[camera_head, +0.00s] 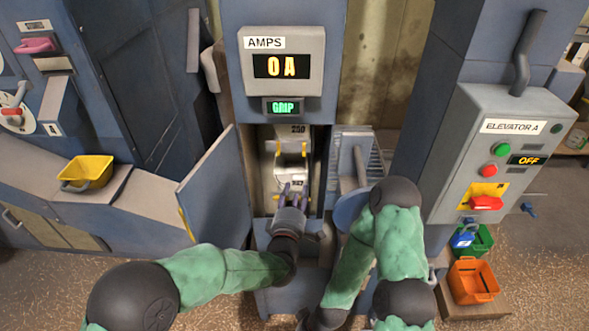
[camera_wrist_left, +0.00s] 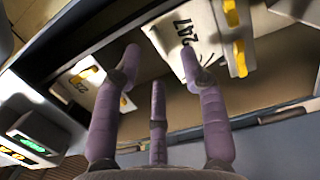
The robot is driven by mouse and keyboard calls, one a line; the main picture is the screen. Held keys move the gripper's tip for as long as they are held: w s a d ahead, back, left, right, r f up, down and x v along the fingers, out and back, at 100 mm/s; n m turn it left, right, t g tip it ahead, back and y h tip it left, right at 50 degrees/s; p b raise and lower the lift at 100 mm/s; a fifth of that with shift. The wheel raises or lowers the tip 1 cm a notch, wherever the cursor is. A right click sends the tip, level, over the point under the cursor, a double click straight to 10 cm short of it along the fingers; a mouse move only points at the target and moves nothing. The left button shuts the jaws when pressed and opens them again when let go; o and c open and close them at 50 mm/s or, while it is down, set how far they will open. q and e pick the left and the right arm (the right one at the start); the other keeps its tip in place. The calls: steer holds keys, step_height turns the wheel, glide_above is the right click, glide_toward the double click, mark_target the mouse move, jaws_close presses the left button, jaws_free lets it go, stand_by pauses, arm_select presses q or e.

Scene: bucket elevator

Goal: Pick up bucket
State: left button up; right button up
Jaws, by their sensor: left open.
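Pale grey buckets with black numbers and yellow clips sit inside the open elevator shaft. The upper one (camera_head: 291,136) reads 250; the one below it (camera_head: 284,170) appears to read 247. My left gripper (camera_head: 292,187) has its purple fingers open in front of the lower bucket, in the shaft opening. In the left wrist view, the open fingers (camera_wrist_left: 160,72) point toward the bucket marked 247 (camera_wrist_left: 207,28), with nothing between them. Another numbered bucket (camera_wrist_left: 80,82) shows at left there. Whether a fingertip touches the bucket cannot be told. My right gripper is not visible; only its arm shows.
The open shaft door (camera_head: 211,183) stands left of the opening, close to my left forearm. A yellow bin (camera_head: 87,172) rests on a ledge at left. The ELEVATOR A panel (camera_head: 497,150) reads OFF at right. An orange bin (camera_head: 473,281) and a green bin (camera_head: 478,241) stand below it.

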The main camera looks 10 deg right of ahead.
mark_target(299, 180)
arm_select(q)
steer(key=x, duration=0.4)
steer(key=shift+w+r+b, duration=0.1)
steer(key=shift+r+b, duration=0.05)
steer(key=shift+b, duration=0.2)
jaws_close()
steer(key=shift+r, duration=0.15)
